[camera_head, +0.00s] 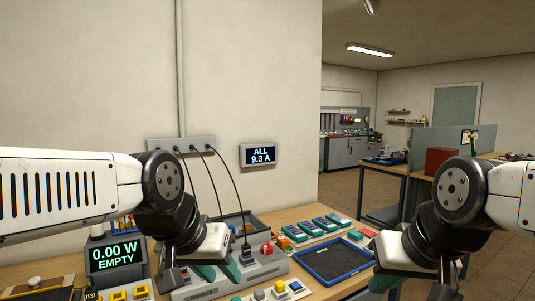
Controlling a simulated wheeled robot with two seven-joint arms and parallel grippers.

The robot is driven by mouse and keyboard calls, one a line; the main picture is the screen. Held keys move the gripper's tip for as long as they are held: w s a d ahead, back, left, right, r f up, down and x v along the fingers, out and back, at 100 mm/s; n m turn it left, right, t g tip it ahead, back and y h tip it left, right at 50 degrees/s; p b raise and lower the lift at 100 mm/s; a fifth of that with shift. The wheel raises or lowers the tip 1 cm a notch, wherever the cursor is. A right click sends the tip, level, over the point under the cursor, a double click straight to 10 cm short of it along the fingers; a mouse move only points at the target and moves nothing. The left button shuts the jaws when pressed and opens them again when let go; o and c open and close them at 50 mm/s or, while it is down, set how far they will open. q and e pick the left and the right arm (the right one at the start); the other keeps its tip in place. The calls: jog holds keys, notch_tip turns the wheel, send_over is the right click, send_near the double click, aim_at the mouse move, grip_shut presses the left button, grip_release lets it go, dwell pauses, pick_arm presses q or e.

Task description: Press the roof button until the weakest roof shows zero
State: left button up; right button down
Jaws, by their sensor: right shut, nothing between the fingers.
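My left gripper (217,272) hangs over the grey charger unit (262,268), its teal fingers pointing down; I cannot tell how far apart they are. My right gripper (384,281) is shut and empty, beside the right edge of the blue tray. A red knob (266,248) sits on the charger unit. I cannot tell which one is the roof button. No roof reading is legible.
A wall display (258,155) reads "ALL 9.3 A". A desk display (116,254) reads "0.00 W EMPTY". A blue-rimmed tray (299,263) and several teal battery packs (325,224) lie on the table. Black cables (226,186) hang from a wall strip to the charger unit.

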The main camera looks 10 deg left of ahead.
pick_arm(q)
grip_shut()
dwell(1.7)
